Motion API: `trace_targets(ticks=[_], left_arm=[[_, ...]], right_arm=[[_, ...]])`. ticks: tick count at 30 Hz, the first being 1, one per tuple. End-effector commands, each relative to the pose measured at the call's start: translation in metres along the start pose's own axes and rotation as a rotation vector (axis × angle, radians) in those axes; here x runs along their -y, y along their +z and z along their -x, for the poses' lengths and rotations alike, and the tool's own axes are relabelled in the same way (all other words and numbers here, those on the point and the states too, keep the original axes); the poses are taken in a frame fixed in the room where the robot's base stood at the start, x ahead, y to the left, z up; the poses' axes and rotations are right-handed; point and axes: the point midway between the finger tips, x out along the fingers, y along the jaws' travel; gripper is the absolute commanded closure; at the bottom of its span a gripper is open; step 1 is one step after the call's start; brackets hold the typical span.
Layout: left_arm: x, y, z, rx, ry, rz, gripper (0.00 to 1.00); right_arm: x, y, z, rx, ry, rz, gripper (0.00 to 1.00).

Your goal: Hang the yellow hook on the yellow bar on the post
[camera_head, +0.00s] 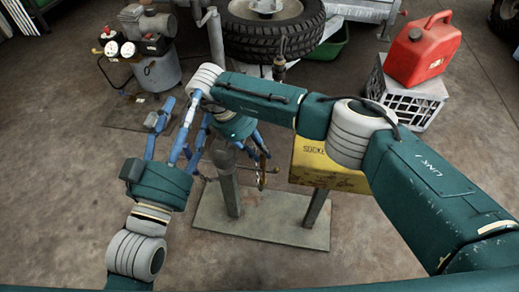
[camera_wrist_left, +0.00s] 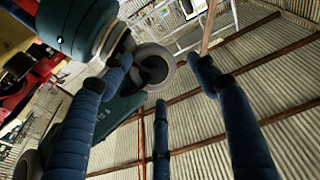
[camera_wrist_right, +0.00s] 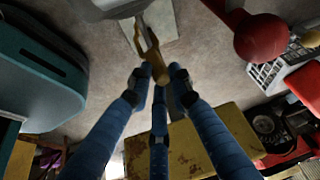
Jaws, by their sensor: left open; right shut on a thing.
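My right gripper (camera_wrist_right: 157,82) is shut on the yellow hook (camera_wrist_right: 151,54), a brownish-yellow piece with a forked end pointing away from the fingers. In the head view my right arm crosses to the left, and its gripper (camera_head: 258,148) points down beside the grey post (camera_head: 229,185). A thin yellowish piece (camera_head: 262,172) hangs there, partly hidden by blue fingers. I cannot make out the yellow bar clearly, nor whether the hook touches it. My left gripper (camera_head: 180,117) is open and empty left of the right wrist; its fingers (camera_wrist_left: 165,90) point up toward the roof.
A compressor (camera_head: 150,60) stands at back left, a tyre (camera_head: 272,35) at the back, and a red fuel can (camera_head: 421,50) on a grey crate (camera_head: 405,98) at right.

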Motion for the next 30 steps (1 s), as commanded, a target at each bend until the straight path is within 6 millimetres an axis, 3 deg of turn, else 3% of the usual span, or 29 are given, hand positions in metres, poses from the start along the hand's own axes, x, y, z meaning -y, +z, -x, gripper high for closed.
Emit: trace_targets(ticks=[30], left_arm=[[-0.003, -0.025, -0.001, -0.115, 0.007, 0.003, 0.4]], right_arm=[[0.0, 0.003, -0.005, 0.0, -0.001, 0.0, 1.0]])
